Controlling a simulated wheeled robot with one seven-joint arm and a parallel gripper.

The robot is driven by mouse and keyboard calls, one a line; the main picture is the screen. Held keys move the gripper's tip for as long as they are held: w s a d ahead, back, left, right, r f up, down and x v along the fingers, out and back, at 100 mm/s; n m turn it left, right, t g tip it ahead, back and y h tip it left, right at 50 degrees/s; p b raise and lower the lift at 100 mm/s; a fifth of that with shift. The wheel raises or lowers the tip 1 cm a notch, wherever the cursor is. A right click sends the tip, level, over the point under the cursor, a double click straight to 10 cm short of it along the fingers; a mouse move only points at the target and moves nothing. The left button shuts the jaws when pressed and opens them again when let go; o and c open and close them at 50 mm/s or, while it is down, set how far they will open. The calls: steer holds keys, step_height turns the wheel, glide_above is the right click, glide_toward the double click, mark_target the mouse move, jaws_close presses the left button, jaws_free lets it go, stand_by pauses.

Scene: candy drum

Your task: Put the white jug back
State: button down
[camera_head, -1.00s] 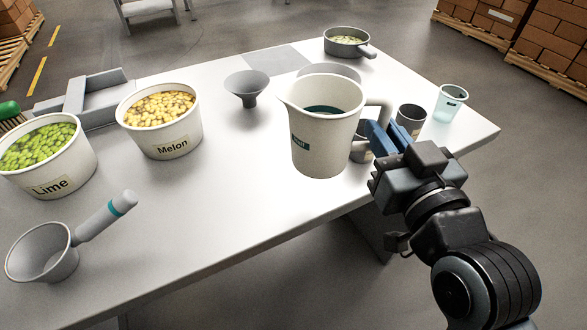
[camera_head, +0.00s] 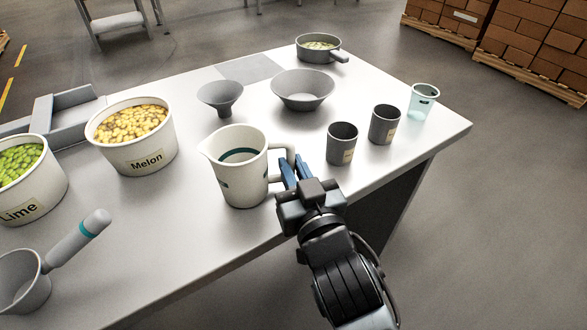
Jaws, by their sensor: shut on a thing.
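The white jug (camera_head: 238,178) stands upright near the front edge of the white table, its spout to the left and its handle to the right. A dark teal band shows inside it. My gripper (camera_head: 290,172) is at the jug's right side, its blue fingers shut on the handle. The jug's base looks at or very close to the table top; I cannot tell whether it touches. Part of the handle is hidden by the fingers.
Right of the jug stand two dark cups (camera_head: 342,144) and a clear teal cup (camera_head: 423,101). Behind are a grey bowl (camera_head: 303,90), a funnel (camera_head: 220,97) and a pan (camera_head: 318,47). Left are the Melon tub (camera_head: 135,158), Lime tub (camera_head: 30,207) and a scoop (camera_head: 62,250).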

steer(key=shift+f, duration=0.15)
steer(key=c, duration=1.1)
jaws_free()
steer(key=v, duration=1.2)
steer(key=shift+b, duration=0.35)
